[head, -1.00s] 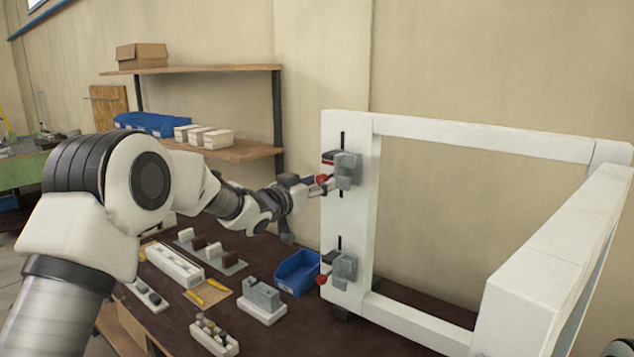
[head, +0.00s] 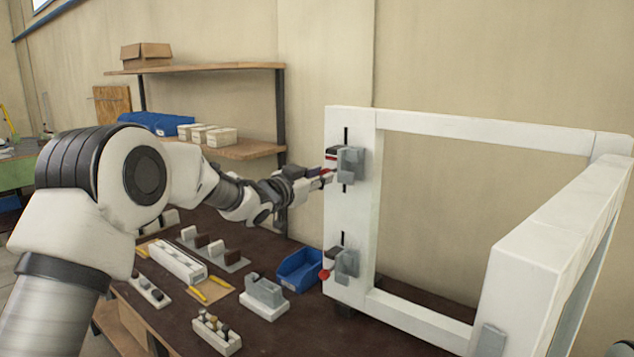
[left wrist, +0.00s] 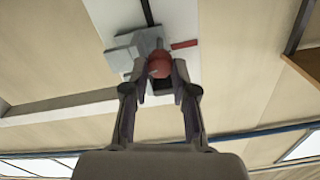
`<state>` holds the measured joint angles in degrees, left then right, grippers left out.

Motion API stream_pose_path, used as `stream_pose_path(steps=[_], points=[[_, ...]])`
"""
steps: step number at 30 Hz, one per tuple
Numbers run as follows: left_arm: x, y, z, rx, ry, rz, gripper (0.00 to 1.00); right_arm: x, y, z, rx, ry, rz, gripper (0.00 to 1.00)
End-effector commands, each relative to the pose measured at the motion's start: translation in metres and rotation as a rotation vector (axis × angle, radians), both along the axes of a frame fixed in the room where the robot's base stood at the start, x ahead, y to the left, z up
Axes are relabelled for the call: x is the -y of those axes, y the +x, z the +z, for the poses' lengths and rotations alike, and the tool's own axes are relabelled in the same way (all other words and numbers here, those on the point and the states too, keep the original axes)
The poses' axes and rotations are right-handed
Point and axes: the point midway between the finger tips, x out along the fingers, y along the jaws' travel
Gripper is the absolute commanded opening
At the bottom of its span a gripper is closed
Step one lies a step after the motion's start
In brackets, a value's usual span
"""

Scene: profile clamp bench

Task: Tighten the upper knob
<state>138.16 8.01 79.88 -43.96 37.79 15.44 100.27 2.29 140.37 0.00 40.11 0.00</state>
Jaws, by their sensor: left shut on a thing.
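The upper knob is red and sits on the upper grey clamp (head: 350,163) on the white frame's left post. In the left wrist view the upper knob (left wrist: 159,64) lies between the two fingertips of my left gripper (left wrist: 160,75), which is shut on it. In the head view my left gripper (head: 322,180) reaches the clamp from the left and hides most of the knob. The lower clamp (head: 346,263) has its own red knob (head: 324,274), which stands free. My right gripper is not in view.
The white frame (head: 480,130) stands on the dark bench (head: 250,335). A blue bin (head: 299,270), a grey block on a white base (head: 264,297) and several small parts lie left of it. Wall shelves (head: 200,70) with boxes stand behind my left arm.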

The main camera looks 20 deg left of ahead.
Motion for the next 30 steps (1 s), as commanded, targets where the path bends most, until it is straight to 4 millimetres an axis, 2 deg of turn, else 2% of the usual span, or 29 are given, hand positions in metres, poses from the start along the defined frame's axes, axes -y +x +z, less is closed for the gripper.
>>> stream_pose_path(steps=[3,15,24,30], points=[[0.0,0.0,-0.003,0.038,0.095,0.001,0.0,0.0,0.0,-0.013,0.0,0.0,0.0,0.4],[-0.001,0.0,-0.002,0.15,0.409,0.004,0.0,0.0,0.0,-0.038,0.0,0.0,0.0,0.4],[-0.001,0.001,0.0,0.198,0.54,0.004,0.0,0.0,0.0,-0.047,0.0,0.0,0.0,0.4],[-0.001,0.001,0.001,0.207,0.568,0.005,0.0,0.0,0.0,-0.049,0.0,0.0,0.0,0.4]])
